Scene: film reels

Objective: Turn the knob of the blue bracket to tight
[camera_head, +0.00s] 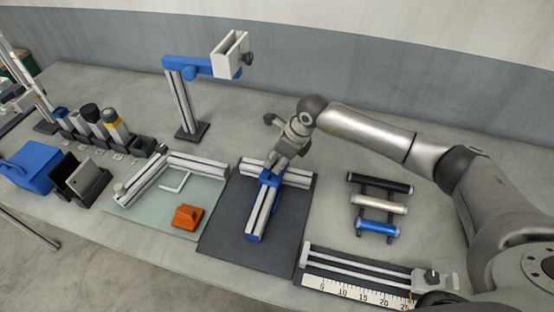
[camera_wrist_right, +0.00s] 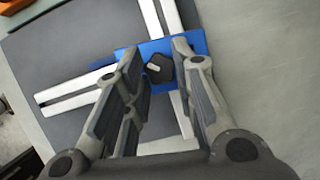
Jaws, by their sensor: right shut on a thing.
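The blue bracket (camera_head: 268,180) joins two silver aluminium bars into a T on a dark mat. It also shows in the right wrist view (camera_wrist_right: 152,47). Its knob (camera_wrist_right: 159,69) is black with a small light mark and sits between my fingers. My right gripper (camera_head: 275,166) reaches down onto the bracket from above and is shut on the knob; in the right wrist view the fingers (camera_wrist_right: 158,58) stand on both sides of it. In the head view the gripper hides the knob. My left gripper is not in view.
Right of the dark mat (camera_head: 220,245) are a rack of rollers (camera_head: 380,205) and a ruler rail (camera_head: 360,277). To the left are a pale green mat (camera_head: 150,215) with an orange block (camera_head: 187,217), several bottles and a blue box (camera_head: 30,167). A post with a blue arm (camera_head: 185,100) stands behind.

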